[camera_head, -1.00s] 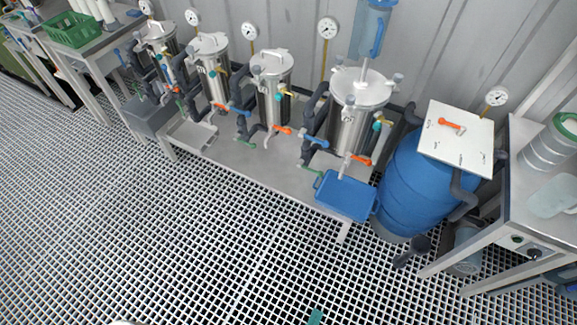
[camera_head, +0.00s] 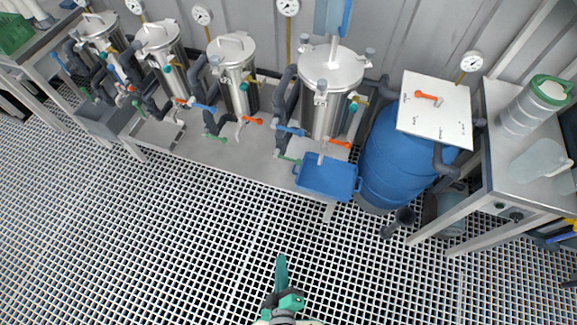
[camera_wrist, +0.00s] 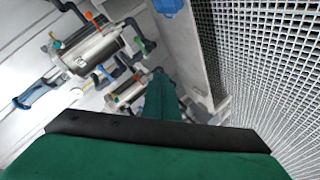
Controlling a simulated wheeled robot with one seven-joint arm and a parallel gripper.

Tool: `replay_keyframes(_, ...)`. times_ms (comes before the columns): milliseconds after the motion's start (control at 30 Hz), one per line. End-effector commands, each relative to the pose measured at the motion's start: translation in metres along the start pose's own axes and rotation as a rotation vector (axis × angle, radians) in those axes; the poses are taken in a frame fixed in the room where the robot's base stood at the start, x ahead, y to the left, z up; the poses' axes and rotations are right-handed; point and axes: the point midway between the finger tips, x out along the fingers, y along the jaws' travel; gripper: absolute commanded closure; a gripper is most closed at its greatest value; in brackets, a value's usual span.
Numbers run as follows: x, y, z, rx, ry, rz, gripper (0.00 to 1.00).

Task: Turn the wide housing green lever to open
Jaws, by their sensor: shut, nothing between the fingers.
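The wide housing (camera_head: 325,95) is the broadest steel vessel, at the right end of the bench row in the head view. Its green lever (camera_head: 288,158) is low on the left of the vessel's base, beside the blue tub, and looks small and partly covered by pipework. A blue lever (camera_head: 290,130) and an orange lever (camera_head: 341,144) sit near it. My gripper (camera_head: 281,262) is shut and empty over the grating, in front of the bench and well apart from the lever. In the wrist view its green finger (camera_wrist: 160,100) points towards steel vessels; which is the wide one I cannot tell.
A blue tub (camera_head: 327,175) sits at the bench front below the wide housing. A blue barrel (camera_head: 390,165) with a white board (camera_head: 434,112) stands right of it, then a steel table (camera_head: 500,150). Smaller vessels (camera_head: 233,75) stand to the left. The grating floor in front is clear.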

Motion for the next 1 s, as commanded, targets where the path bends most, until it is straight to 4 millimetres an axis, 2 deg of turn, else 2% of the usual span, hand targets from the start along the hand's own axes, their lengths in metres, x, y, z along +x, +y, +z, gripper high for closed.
replay_keyframes(33, 0.022, -0.010, 0.006, -0.113, -0.010, -0.011, 1.00)
replay_keyframes(100, 0.050, -0.023, 0.017, -0.288, -0.032, -0.028, 1.00)
replay_keyframes(300, 0.131, -0.043, 0.040, -0.784, -0.102, -0.065, 1.00)
replay_keyframes(433, 0.184, -0.043, 0.047, -1.109, -0.156, -0.080, 1.00)
replay_keyframes(600, 0.251, -0.030, 0.040, -1.527, -0.236, -0.089, 1.00)
replay_keyframes(800, 0.311, -0.005, 0.018, -1.922, -0.342, -0.091, 1.00)
replay_keyframes(1000, 0.338, 0.012, 0.003, -2.117, -0.411, -0.092, 1.00)
